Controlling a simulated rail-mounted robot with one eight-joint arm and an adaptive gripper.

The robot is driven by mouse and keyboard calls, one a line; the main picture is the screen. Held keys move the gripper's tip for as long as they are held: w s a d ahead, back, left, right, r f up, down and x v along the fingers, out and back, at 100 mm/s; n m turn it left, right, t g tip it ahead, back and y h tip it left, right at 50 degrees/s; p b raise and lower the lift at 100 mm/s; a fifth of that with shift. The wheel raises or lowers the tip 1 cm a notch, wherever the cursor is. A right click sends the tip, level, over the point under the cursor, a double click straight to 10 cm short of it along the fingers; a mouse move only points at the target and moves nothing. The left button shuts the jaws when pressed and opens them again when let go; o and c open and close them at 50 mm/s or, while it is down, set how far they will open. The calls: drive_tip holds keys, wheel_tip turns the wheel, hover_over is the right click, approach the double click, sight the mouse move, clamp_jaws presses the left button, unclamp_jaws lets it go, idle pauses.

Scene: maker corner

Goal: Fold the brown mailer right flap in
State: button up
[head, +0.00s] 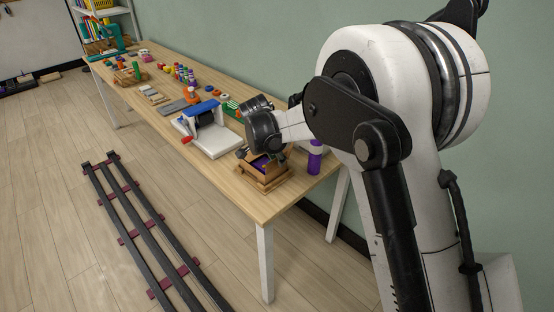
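The brown mailer (263,182) is a small open cardboard box near the table's front end. Something purple (261,163) shows inside it. Flap-like edges stand around its top, but which is the right flap and how far it is bent I cannot tell. My gripper (262,153) is black and is over or just behind the mailer, close to its top. My wrist and arm hide the mailer's back part. Whether the fingers touch a flap, or are open or shut, is too small and covered to tell.
A white device with a blue top (205,133) stands on the wooden table (225,183) just left of the mailer. A purple bottle (315,158) stands to its right. Colourful small items (182,73) and wooden blocks fill the table further back. A strip along the table's front edge is clear.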

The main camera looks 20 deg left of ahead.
drive_tip(key=shift+f, duration=0.15)
clamp_jaws()
drive_tip(key=shift+w, duration=0.1)
drive_tip(key=h, duration=0.1)
drive_tip(key=a+g+h+b, duration=0.1)
drive_tip(key=h, duration=0.1)
drive_tip(key=shift+w+a+f+n+g+b, duration=0.2)
drive_tip(key=shift+w+a+n+g+b, duration=0.05)
drive_tip(key=shift+w+n+g+b, duration=0.15)
drive_tip(key=shift+w+a+f+n+g+h+b, duration=0.1)
drive_tip(key=shift+a+n+g+h+b, duration=0.2)
drive_tip(key=shift+h, duration=0.6)
drive_tip(key=shift+w+a+f+n+g+h+b, duration=0.15)
drive_tip(key=shift+g+h+b, duration=0.25)
drive_tip(key=shift+h, duration=0.5)
